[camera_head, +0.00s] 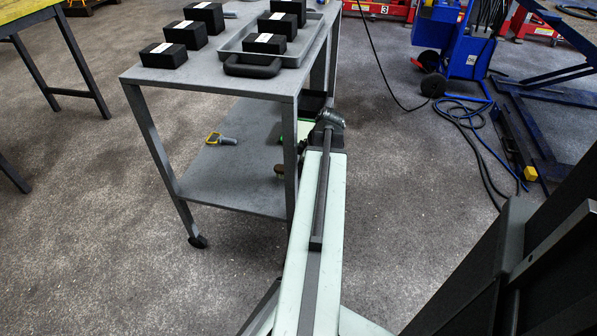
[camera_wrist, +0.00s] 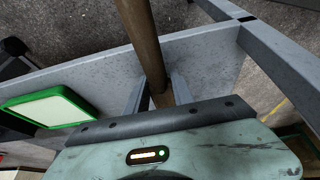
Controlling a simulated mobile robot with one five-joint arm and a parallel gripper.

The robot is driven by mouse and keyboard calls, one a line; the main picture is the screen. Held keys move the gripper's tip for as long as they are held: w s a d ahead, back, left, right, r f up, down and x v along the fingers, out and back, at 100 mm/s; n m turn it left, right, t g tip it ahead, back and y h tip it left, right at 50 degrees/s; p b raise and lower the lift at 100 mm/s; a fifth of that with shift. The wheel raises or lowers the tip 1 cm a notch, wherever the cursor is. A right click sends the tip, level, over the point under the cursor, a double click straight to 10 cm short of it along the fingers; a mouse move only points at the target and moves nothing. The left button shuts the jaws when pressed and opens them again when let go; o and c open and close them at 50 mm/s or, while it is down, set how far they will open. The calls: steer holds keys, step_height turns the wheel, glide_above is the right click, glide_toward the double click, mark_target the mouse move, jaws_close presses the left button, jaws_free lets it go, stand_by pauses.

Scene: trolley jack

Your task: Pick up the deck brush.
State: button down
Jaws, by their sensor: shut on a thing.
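A brown wooden handle (camera_wrist: 143,35), which looks like the deck brush's, runs from the top edge of the wrist view down between my gripper's fingers (camera_wrist: 158,92). The fingers are shut on it. The brush head is not visible, so I cannot tell which way it faces. In the head view my pale green arm reaches to the right side of the grey trolley, by its lower shelf (camera_head: 235,180). My fingers are hidden there. A small brown bit (camera_head: 280,170) beside the arm may be part of the handle.
A green-framed pale panel (camera_wrist: 48,108) lies left of the handle. A yellow-and-grey tool (camera_head: 220,139) lies on the lower shelf. The trolley top (camera_head: 200,75) holds black boxes, a black case (camera_head: 252,67) and a grey tray (camera_head: 303,52).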

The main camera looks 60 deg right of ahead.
step_height(320, 180, up, 2)
steer(key=shift+r+p, duration=0.1)
steer(key=shift+p, duration=0.5)
steer(key=s+d, duration=0.3)
steer(key=s, duration=0.4)
steer(key=s+d, duration=0.4)
steer(key=s, duration=0.3)
steer(key=shift+s+r, duration=0.2)
steer(key=shift+r, duration=0.05)
steer(key=shift+d, duration=0.1)
